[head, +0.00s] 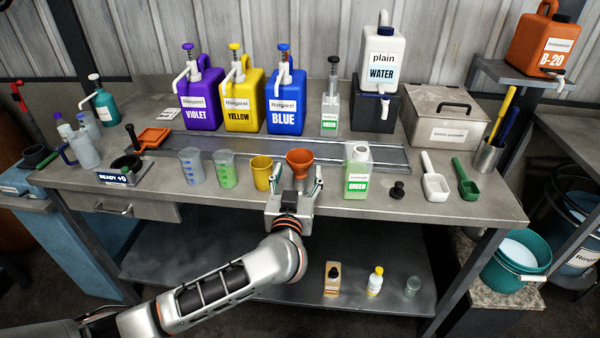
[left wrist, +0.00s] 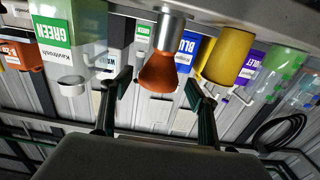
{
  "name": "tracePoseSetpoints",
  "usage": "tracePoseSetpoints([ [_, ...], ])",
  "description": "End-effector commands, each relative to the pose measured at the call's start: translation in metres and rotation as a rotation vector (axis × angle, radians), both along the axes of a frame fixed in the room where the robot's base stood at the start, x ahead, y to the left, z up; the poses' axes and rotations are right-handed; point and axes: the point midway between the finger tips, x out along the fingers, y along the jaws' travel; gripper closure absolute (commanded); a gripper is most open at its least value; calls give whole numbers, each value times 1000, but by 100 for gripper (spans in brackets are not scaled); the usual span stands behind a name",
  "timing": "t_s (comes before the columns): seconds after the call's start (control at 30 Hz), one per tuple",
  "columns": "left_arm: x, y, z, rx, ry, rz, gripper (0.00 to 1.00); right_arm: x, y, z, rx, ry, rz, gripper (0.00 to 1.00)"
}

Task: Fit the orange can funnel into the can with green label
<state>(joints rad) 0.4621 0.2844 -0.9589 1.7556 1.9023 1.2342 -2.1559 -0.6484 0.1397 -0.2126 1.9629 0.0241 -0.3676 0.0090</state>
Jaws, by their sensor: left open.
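The orange can funnel (head: 299,158) sits mouth up at the front middle of the bench. In the left wrist view, which is upside down, the funnel (left wrist: 157,76) rests on a grey metal holder (left wrist: 172,25). My left gripper (head: 298,178) is open, with one finger on each side of the funnel; I cannot tell whether either touches it. The white can with green label (head: 357,172) stands upright to the right, its top opening uncovered. It also shows at the left of the left wrist view (left wrist: 62,38). My right gripper is not in view.
A yellow cup (head: 262,174) stands close left of the funnel, with graduated beakers (head: 226,170) beyond. A black cap (head: 398,190) and two scoops (head: 435,185) lie right of the can. A metal rail (head: 335,146) and several pump jugs (head: 286,100) stand behind.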

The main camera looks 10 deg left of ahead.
Motion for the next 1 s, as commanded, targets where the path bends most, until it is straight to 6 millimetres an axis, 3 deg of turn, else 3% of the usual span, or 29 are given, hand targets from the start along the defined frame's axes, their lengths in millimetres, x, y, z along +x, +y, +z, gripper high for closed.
tracePoseSetpoints([
  [0.33,45,1,-6,1,-3,0,40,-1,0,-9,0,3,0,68],
  [0.67,51,2,-6,-1,-2,-1,40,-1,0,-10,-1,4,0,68],
  [0.8,51,2,-6,-1,-2,-1,77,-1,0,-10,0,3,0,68],
  [0.83,51,2,-6,-1,-2,-1,82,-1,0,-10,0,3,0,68],
  [1.0,51,2,-6,-1,-2,-1,82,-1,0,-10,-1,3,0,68],
])
